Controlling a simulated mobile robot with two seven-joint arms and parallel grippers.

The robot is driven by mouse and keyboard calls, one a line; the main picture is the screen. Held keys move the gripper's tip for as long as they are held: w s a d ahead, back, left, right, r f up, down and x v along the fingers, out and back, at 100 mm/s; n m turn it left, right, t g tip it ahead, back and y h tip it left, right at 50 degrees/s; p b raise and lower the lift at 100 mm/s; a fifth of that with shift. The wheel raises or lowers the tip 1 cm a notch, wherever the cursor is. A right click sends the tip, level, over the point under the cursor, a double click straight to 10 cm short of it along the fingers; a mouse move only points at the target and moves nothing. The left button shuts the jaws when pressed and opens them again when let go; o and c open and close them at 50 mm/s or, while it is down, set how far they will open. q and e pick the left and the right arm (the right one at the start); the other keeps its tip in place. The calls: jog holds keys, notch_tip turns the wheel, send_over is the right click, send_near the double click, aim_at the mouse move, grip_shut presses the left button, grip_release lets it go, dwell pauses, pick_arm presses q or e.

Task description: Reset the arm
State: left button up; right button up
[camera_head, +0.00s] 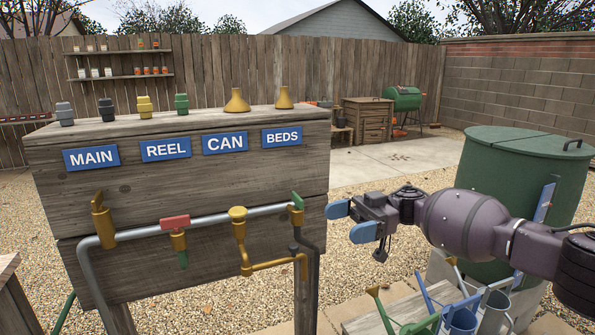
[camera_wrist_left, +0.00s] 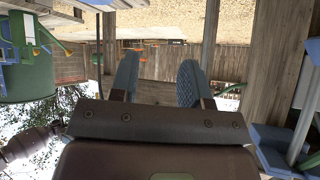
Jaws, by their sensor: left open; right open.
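My right gripper (camera_head: 350,220) is in the head view, to the right of the wooden panel. Its two blue fingers are apart and nothing is between them. The fingers point left toward the green-handled valve (camera_head: 297,203) at the right end of the pipe, with a gap between. My left gripper (camera_wrist_left: 158,82) shows only in its own wrist view, where the picture is upside down. Its two blue fingers are apart with nothing between them. The left arm is not seen in the head view.
The panel (camera_head: 180,190) carries labels MAIN, REEL, CAN and BEDS above a grey pipe with taps. Several fittings stand on its top. A green barrel (camera_head: 520,190) stands behind my right arm. Watering cans and tools (camera_head: 450,310) are below it. Gravel lies between panel and barrel.

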aim_at(296, 195)
jog(key=w+a+r+n+t+y, duration=0.2)
jog(key=w+a+r+t, duration=0.1)
jog(key=w+a+t, duration=0.3)
jog(key=s+a+f+m+t+p, duration=0.1)
jog(key=s+a+m+t, duration=0.2)
jog(key=s+a+t, duration=0.45)
jog(key=s+d+f+m+t+h+p, duration=0.5)
jog(key=s+d+f+m+t+h, duration=0.4)
jog(key=s+d+f+m+h, duration=0.85)
jog(key=s+d+f+m+g, duration=0.1)
jog(key=s+d+f, duration=0.3)
jog(key=s, duration=0.4)
jog(key=s+d+f+m+g+p, duration=0.1)
jog(key=s+d+f, duration=0.3)
jog(key=s, duration=0.4)
jog(key=s+d+f+m+g+h+p, duration=0.1)
jog(key=s+d+f+g, duration=0.1)
jog(key=s+d+f, duration=0.3)
jog(key=s, duration=0.3)
jog(key=shift+s+d, duration=0.15)
jog(key=shift+d, duration=0.05)
pick_arm(q)
notch_tip(296, 195, up, 7)
jog(key=t, duration=0.1)
jog(key=shift+w+r, duration=0.2)
jog(key=shift+w, duration=0.1)
pick_arm(e)
jog(key=shift+g, duration=0.25)
